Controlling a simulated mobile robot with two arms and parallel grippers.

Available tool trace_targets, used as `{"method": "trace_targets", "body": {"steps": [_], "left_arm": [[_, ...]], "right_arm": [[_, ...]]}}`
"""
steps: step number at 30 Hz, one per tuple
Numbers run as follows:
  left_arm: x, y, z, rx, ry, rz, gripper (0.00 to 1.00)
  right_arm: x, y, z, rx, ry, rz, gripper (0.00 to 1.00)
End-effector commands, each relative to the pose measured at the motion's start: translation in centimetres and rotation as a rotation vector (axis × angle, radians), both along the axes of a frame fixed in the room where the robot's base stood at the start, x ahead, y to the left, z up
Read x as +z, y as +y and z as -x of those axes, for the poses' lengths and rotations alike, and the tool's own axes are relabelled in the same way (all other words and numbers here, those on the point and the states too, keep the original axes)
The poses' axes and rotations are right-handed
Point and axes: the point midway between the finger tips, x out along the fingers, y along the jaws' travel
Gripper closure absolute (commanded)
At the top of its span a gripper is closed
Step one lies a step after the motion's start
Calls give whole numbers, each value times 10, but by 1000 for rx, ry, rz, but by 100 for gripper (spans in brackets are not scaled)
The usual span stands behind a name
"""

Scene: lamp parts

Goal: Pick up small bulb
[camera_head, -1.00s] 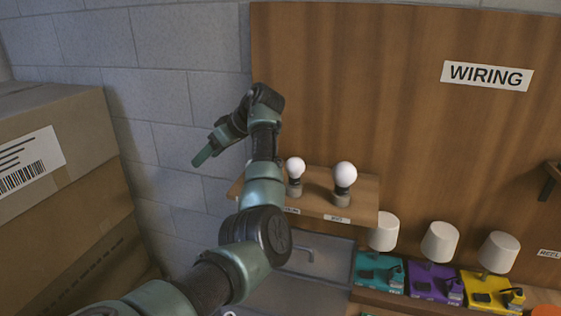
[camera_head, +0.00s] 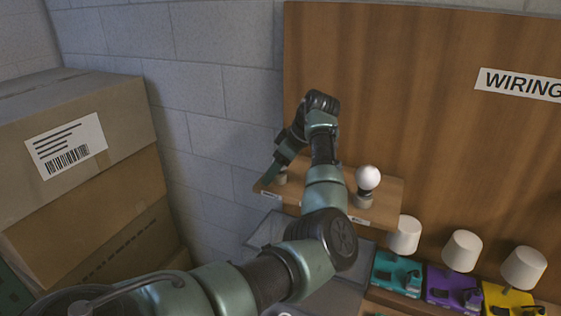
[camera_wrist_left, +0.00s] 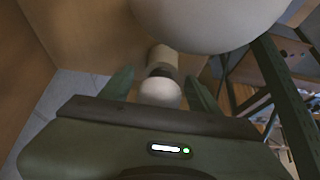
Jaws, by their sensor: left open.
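In the left wrist view the small white bulb (camera_wrist_left: 160,93) sits upright on its holder (camera_wrist_left: 162,57), between the two open fingers of my left gripper (camera_wrist_left: 162,90). A gap shows on each side of it. In the head view my left gripper (camera_head: 271,176) is over the left end of the shelf. It hides the small bulb there; only part of its holder (camera_head: 282,178) shows. The larger round bulb (camera_head: 368,177) stands on its own holder to the right, and it fills the top of the wrist view (camera_wrist_left: 205,18). My right gripper is not in view.
The wooden shelf (camera_head: 388,206) is fixed to a brown panel. Below right stand white-shaded lamps on teal (camera_head: 391,270), purple (camera_head: 450,290) and yellow bases. Stacked cardboard boxes (camera_head: 130,125) are at the left. A grey tray (camera_head: 345,295) lies below the shelf.

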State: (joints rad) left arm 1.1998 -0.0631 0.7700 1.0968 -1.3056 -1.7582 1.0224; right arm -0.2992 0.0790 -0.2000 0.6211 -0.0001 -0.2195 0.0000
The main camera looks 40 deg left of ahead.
Motion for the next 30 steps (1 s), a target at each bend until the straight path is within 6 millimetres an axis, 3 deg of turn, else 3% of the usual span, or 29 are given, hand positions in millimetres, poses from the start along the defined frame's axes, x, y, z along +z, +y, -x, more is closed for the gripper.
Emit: {"method": "trace_targets", "body": {"steps": [6, 12, 23, 30], "left_arm": [[-1, 0, 0, 0, 0, 0, 41], [-1, 0, 0, 0, 0, 0, 93], [2, 0, 0, 0, -1, -1, 93], [27, 1, -1, -1, -3, -3, 93]], "right_arm": [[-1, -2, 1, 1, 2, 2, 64], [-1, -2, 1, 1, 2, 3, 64], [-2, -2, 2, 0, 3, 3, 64], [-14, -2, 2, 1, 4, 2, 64]]}}
